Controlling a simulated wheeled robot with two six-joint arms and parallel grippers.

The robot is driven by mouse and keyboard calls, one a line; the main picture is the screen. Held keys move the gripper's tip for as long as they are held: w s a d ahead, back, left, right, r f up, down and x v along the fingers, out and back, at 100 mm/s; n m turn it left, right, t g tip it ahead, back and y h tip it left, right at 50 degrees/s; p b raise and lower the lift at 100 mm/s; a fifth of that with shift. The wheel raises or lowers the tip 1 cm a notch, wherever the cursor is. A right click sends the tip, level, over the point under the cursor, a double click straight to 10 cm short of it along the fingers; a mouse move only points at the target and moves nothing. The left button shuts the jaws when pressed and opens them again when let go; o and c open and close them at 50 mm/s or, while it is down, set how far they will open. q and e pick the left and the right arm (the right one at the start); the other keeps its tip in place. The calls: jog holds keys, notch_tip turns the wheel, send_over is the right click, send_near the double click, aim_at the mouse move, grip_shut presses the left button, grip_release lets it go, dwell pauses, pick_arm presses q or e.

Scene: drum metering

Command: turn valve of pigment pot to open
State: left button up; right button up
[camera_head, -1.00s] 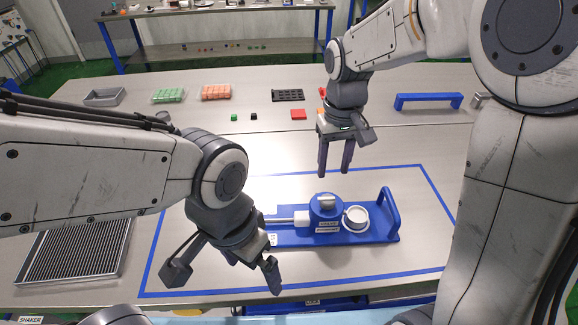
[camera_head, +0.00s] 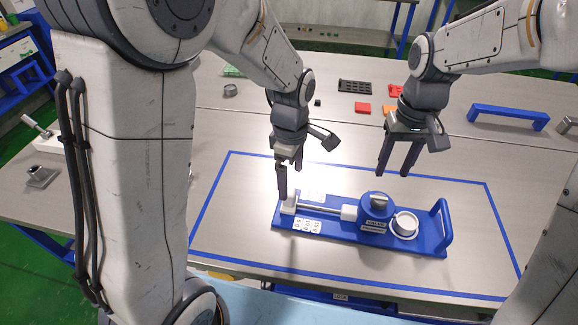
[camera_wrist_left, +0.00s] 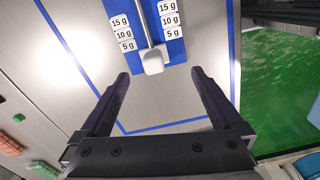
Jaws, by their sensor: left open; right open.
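The blue metering device lies on the table with its base plate (camera_head: 340,232) inside a blue taped outline. It carries a round blue pot (camera_head: 374,216) with a grey knob (camera_head: 379,199) on top, and a white-rimmed round cup (camera_head: 405,224) beside it. A metal rod runs left from the pot to a white block (camera_head: 289,203); the block also shows in the left wrist view (camera_wrist_left: 153,62). My left gripper (camera_head: 289,182) is open and empty above the block, its fingers to either side in the wrist view. My right gripper (camera_head: 393,172) is open and empty, above and behind the pot.
A blue upright handle (camera_head: 442,222) rises at the plate's right end. Labels of 15 g, 10 g and 5 g (camera_wrist_left: 122,34) flank the rod. A blue bracket (camera_head: 509,115), a black tray (camera_head: 355,87) and a red block (camera_head: 363,108) lie farther back. The taped area around the device is clear.

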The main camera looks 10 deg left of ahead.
pick_arm(q)
jog(key=shift+w+a+f+n, duration=0.5)
jog(key=shift+w+n, duration=0.15)
jog(key=shift+n, duration=0.25)
jog(key=shift+a+f, duration=0.1)
jog(key=shift+f, duration=0.15)
notch_tip(320, 180, down, 10)
jog(key=shift+r, duration=0.1)
